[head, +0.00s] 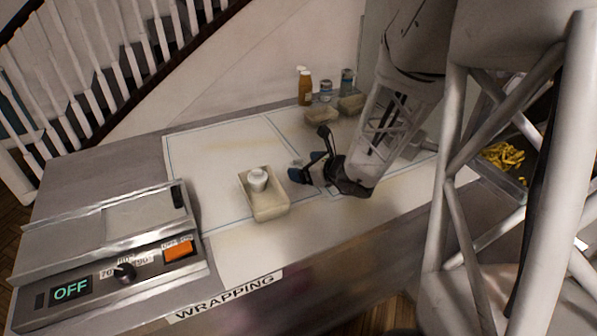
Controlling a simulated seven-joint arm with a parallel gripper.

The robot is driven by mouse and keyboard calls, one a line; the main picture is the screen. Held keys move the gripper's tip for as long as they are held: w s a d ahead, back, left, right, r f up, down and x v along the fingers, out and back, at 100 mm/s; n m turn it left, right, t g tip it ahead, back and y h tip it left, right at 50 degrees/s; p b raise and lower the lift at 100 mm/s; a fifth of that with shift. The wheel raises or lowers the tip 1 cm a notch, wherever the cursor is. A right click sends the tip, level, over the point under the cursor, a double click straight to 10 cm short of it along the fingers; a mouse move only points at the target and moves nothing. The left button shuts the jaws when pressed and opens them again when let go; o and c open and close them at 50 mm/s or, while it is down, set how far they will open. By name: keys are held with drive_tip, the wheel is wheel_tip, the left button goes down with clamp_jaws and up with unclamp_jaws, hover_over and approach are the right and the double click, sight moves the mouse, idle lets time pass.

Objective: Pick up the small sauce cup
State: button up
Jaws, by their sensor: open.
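The small sauce cup (257,177) is white and round. It stands upright inside a cream rectangular tray (270,213), towards the tray's far end. The tray lies on the white work surface in the middle of the view. My gripper (298,172) is just to the right of the tray, a short way from the cup, with its dark fingertips pointing left. It is open and I see nothing between its fingers. My arm comes in from the upper right and hides part of the counter behind it.
A sealing machine (110,262) with an OFF display stands at the left. Behind are an orange-brown bottle (305,88), small jars (326,91) and two more trays (322,116). Fries (503,157) lie in a bin at right. The surface left of the tray is clear.

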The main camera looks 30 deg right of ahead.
sight(302, 166)
drive_tip(key=shift+x, duration=1.8)
drive_tip(key=c, duration=1)
